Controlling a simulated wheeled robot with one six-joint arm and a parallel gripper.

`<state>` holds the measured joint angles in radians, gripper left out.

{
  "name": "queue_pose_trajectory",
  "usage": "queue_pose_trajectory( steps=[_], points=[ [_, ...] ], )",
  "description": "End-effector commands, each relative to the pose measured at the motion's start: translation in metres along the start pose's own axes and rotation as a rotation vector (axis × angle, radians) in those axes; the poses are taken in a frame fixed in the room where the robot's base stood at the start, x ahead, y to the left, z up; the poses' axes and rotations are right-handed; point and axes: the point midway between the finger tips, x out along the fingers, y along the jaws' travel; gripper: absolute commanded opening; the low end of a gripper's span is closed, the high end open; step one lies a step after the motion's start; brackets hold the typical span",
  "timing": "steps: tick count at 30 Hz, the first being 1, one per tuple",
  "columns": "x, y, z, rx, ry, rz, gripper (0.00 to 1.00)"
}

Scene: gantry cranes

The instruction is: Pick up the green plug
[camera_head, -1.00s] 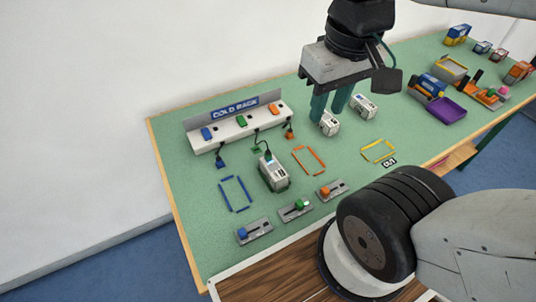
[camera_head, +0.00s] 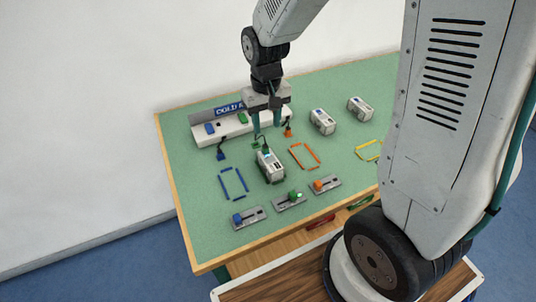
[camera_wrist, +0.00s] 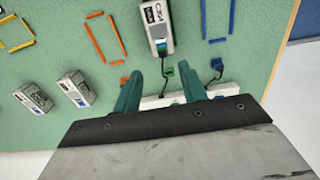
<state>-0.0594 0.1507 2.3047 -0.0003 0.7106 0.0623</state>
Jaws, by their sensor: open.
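The green plug (camera_head: 256,146) is small and sits on the green table, between the rack's front and a grey-white container (camera_head: 271,167). In the wrist view the green plug (camera_wrist: 168,72) shows just past the fingertips, between their lines, with a dark cable beside it. My gripper (camera_head: 266,131) is open and empty, with its teal fingers pointing down above the rack's front edge. In the wrist view my gripper's fingers (camera_wrist: 162,86) stand apart on either side of the plug's line. The head view partly hides the plug behind a finger. The height gap is unclear.
The white rack (camera_head: 204,139) with a COLD sign stands behind. A blue plug (camera_head: 221,154) and an orange plug (camera_head: 288,130) flank the green one. Two more containers (camera_head: 322,121) stand to the right. Slider tiles (camera_head: 289,202) and coloured outlines (camera_head: 233,184) lie in front.

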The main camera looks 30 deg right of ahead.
Motion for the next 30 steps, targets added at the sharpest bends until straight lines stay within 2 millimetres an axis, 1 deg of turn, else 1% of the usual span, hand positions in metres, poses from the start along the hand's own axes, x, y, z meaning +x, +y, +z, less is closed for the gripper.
queue_pose_trajectory(
  steps=[2, 6, 10, 15, 18, 21, 27, 28, 29, 30],
  points=[
    [0.003, -0.003, -0.004, 0.001, 0.022, -0.002, 0.42],
    [0.018, -0.008, -0.004, -0.006, 0.022, -0.002, 0.42],
    [0.033, -0.009, -0.004, -0.007, 0.022, -0.001, 0.42],
    [0.059, -0.008, -0.003, -0.006, 0.020, -0.001, 0.42],
    [0.071, -0.008, -0.003, -0.005, 0.021, -0.002, 0.42],
    [0.076, -0.007, -0.004, -0.004, 0.023, -0.002, 0.42],
    [0.076, -0.007, -0.004, -0.003, 0.024, -0.002, 0.42],
    [0.076, -0.007, -0.004, -0.003, 0.024, -0.002, 0.36],
    [0.076, -0.007, -0.004, -0.003, 0.024, -0.002, 0.28],
    [0.076, -0.006, -0.004, -0.003, 0.024, -0.002, 0.17]
  ],
)
